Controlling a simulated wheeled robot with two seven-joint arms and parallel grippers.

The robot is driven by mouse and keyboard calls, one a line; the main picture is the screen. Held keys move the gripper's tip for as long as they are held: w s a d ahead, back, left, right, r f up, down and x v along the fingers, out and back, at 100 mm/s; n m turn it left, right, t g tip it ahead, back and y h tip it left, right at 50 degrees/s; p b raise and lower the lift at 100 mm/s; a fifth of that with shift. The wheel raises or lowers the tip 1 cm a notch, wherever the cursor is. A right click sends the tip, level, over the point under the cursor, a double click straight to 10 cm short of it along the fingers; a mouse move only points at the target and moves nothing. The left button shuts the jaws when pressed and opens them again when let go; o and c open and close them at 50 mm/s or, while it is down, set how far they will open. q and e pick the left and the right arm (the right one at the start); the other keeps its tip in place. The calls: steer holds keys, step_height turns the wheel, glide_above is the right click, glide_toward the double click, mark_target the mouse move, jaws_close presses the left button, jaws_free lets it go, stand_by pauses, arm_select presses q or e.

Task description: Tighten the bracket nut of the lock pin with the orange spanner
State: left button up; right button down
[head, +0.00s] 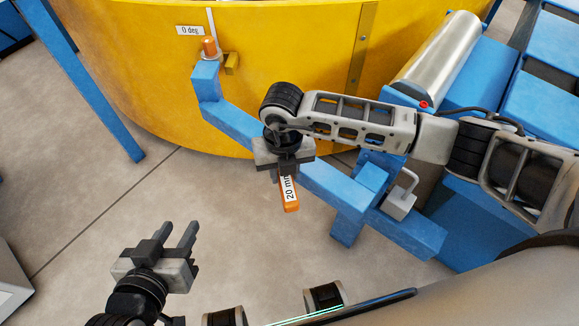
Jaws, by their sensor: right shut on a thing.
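My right gripper (285,168) is shut on the orange spanner (290,193), which bears a "20 mm" label and hangs down below the jaws. The spanner's other end is hidden by the gripper. The gripper is over the blue beam (333,183); I cannot tell whether the spanner touches it. An orange-topped pin (209,47) stands upright in a pale ring at the beam's far left end, by the yellow drum; it may be the lock pin. I cannot make out a bracket nut. My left gripper (179,229) is open and empty above the floor at lower left.
The large yellow drum (290,70) with a "0 deg" label (190,30) fills the back. A grey block with a bent handle (400,203) sits on the blue frame at right. A metal roller (438,62) lies behind. A blue post (92,92) stands at left.

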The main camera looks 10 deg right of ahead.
steer(key=shift+w+a, duration=0.1)
steer(key=shift+a, duration=0.05)
steer(key=a+m, duration=0.2)
steer(key=shift+w+m, duration=0.15)
steer(key=shift+m, duration=0.15)
stand_by(0.3)
steer(key=shift+r, duration=0.1)
steer(key=shift+w+a+m, duration=0.25)
steer(key=shift+a+m, duration=0.3)
steer(key=shift+m, duration=0.05)
steer(key=shift+w+a+m, duration=0.2)
steer(key=shift+a+m, duration=0.35)
steer(key=shift+m, duration=0.05)
steer(key=shift+s+d+n+p, duration=0.15)
steer(key=shift+d+n+p, duration=0.1)
steer(key=shift+n+p, duration=0.05)
